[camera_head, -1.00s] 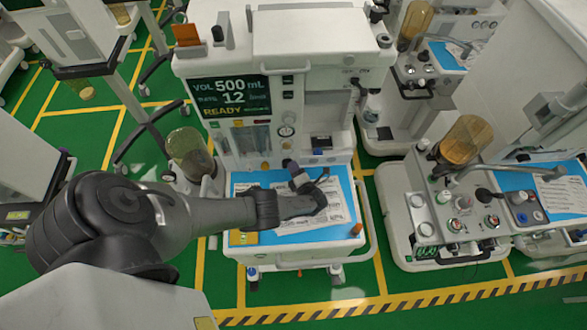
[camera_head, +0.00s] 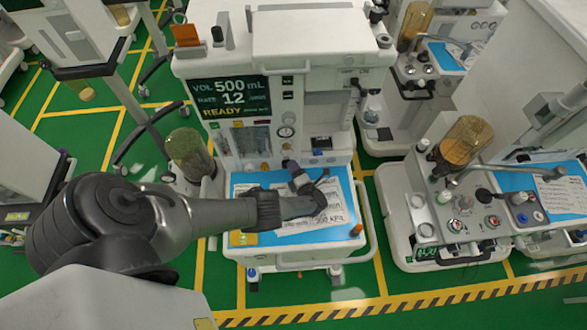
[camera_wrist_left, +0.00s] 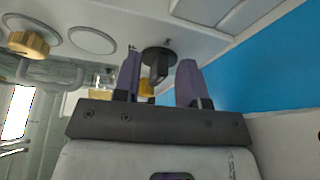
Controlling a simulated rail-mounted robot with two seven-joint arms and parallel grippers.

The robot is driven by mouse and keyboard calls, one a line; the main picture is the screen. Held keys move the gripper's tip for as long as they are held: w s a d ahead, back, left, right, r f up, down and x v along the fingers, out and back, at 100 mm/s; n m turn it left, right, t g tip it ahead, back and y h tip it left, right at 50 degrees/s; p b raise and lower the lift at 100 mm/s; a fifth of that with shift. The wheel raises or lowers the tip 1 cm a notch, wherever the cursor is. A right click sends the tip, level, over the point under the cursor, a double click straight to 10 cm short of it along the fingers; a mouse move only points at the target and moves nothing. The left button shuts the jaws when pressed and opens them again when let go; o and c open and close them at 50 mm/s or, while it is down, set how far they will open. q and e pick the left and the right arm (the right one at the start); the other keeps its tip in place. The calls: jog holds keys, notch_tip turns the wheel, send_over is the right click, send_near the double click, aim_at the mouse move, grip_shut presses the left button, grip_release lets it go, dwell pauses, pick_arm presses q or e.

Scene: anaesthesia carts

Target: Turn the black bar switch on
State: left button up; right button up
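The black bar switch (camera_wrist_left: 158,62) shows in the left wrist view as a dark round knob with a raised bar, on the cart's pale front panel. My left gripper (camera_wrist_left: 159,78) is open, one purple-grey finger on each side of the bar, with visible gaps. I cannot tell how far the bar reaches between the fingertips. In the head view my left gripper (camera_head: 303,178) is over the blue work surface, close to the lower front panel of the middle cart (camera_head: 310,100). The switch cannot be made out there. My right gripper is not in view.
The cart's screen (camera_head: 235,97) reads READY. A blue work surface (camera_head: 345,232) with printed sheets lies under my gripper. A brass-coloured knob (camera_wrist_left: 28,45) is on the panel to the left. A second cart (camera_head: 450,215) stands to the right.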

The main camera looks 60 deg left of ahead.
pick_arm(q)
jog(key=d, duration=0.4)
jog(key=d+p, duration=0.1)
jog(key=d, duration=0.4)
jog(key=s+d, duration=0.1)
jog(key=d, duration=0.3)
jog(key=shift+d+r, duration=0.3)
jog(key=shift+d, duration=0.1)
jog(key=shift+r, duration=0.1)
